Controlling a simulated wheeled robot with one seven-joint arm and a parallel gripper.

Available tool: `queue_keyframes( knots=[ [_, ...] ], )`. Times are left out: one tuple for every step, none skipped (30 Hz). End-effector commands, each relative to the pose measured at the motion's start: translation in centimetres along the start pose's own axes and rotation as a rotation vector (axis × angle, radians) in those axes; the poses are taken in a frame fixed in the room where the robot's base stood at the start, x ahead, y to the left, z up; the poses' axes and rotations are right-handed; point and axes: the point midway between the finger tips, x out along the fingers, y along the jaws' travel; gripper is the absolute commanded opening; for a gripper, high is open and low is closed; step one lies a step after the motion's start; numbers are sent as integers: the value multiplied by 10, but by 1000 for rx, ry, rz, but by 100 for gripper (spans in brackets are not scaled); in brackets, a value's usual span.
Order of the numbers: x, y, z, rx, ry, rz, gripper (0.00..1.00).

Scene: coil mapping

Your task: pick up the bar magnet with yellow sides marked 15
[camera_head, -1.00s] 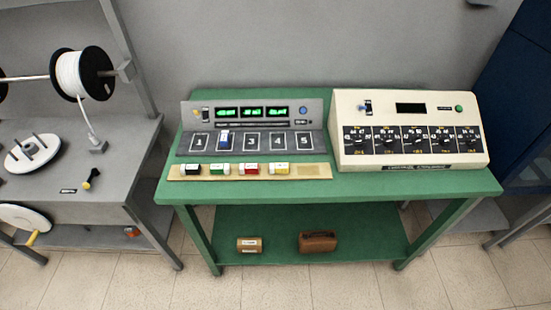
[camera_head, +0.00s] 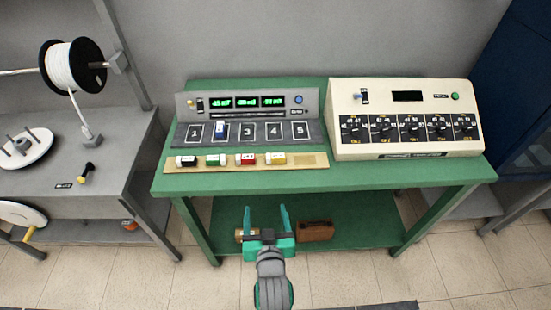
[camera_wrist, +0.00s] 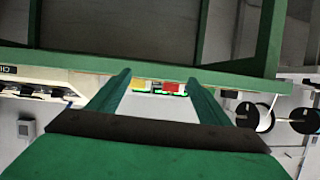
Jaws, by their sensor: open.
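The yellow-sided bar magnet (camera_head: 276,159) lies at the right end of a row of small blocks on a tan strip (camera_head: 312,160) along the front of the green table (camera_head: 350,177). Its number is too small to read. In the upside-down wrist view a yellow block (camera_wrist: 140,84) shows between my fingers, beside a red one (camera_wrist: 169,87). My gripper (camera_head: 266,211) is open and empty, in front of the table and below its top, well apart from the magnet.
Black, green and red blocks (camera_head: 245,160) sit left of the yellow one. A blue block (camera_head: 220,130) stands in slot 2 of the grey panel (camera_head: 200,105). A cream box with knobs (camera_head: 400,120) stands at right. The lower shelf holds a brown case (camera_head: 315,231).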

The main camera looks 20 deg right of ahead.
Motion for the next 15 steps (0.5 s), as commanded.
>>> queue_keyframes(
  knots=[
    [10, 7, -18, 1, 5, 10, 72],
    [15, 11, -26, 2, 1, 16, 72],
    [21, 16, -36, 2, -3, 22, 72],
    [25, 19, -43, 2, -7, 26, 72],
    [29, 22, -50, 3, -11, 31, 72],
    [33, 27, -59, 3, -15, 36, 72],
    [35, 30, -65, 3, -19, 40, 72],
    [38, 32, -70, 2, -21, 43, 72],
    [40, 36, -76, 2, -25, 47, 72],
    [42, 38, -80, 2, -29, 50, 72],
    [43, 40, -84, 2, -31, 52, 72],
    [44, 42, -88, 2, -34, 54, 72],
    [45, 43, -90, 2, -36, 56, 72],
    [46, 44, -92, 2, -37, 57, 72],
    [48, 45, -93, 2, -39, 57, 72]
  ],
)
